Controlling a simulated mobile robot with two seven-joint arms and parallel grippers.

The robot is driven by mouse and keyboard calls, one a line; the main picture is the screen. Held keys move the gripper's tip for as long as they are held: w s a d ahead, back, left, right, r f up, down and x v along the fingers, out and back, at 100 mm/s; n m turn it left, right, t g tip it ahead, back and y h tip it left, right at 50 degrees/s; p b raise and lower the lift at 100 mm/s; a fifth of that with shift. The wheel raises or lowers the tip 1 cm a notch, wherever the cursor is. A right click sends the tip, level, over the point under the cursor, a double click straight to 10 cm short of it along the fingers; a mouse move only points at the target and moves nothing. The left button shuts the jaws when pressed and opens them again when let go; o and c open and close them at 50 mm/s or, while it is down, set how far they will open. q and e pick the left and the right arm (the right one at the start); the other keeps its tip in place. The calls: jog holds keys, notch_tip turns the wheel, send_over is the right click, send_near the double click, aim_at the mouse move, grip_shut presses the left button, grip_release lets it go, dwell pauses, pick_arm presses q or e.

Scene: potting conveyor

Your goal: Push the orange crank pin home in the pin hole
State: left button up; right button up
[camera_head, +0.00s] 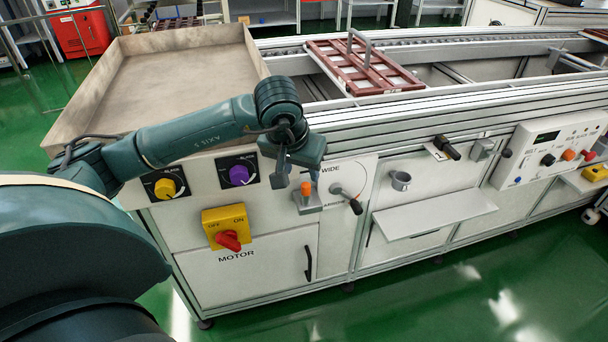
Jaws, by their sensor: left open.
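The orange crank pin (306,188) stands at a small grey bracket (307,204) on the front panel, left of the crank (347,197) with its black handle. Its orange head shows above the bracket; how deep it sits cannot be told, and the pin hole is hidden. My left gripper (293,176) is open and points down just above and left of the pin. Its fingers look empty, and I cannot tell whether one touches the pin. My right gripper is not in view.
A yellow knob (165,188), a purple knob (239,174) and a red motor switch (229,240) sit left of the bracket. A shelf (434,213) juts out at the right, below a small metal cup (400,180). A large tray (180,75) lies behind my left arm.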

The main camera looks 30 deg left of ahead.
pick_arm(q)
jog(key=v, duration=0.6)
jog(key=shift+p, duration=0.45)
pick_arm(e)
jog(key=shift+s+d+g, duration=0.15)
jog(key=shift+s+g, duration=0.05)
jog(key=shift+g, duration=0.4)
pick_arm(q)
jog(key=shift+r, duration=0.1)
